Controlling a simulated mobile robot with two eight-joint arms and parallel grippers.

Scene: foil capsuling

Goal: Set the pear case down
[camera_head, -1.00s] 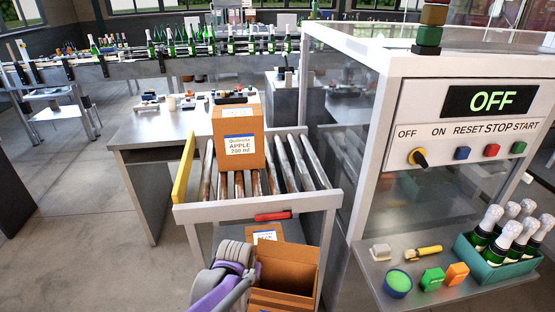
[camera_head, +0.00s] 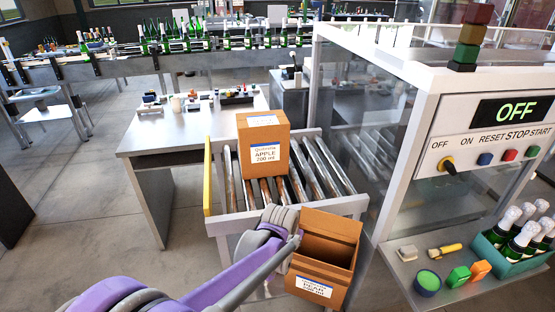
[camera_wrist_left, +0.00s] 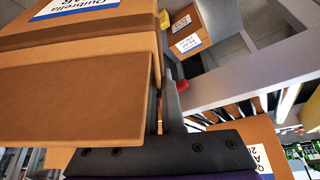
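The pear case (camera_head: 318,272) is an open-topped brown cardboard box with a white PEAR label on its near face. In the head view it is in front of the roller conveyor's near right corner, tilted and seemingly off the floor. My left gripper (camera_head: 297,240) is at its left side, partly hidden by my wrist. In the left wrist view the case (camera_wrist_left: 80,95) fills the left side, and my left gripper's fingers (camera_wrist_left: 162,100) are closed on its wall edge. My right gripper is in neither view.
An apple case (camera_head: 262,150) stands on the roller conveyor (camera_head: 325,165), with bare rollers to its right. Another labelled box (camera_wrist_left: 190,30) shows below the conveyor frame in the wrist view. The machine (camera_head: 400,130) and its ledge with bottles are on the right.

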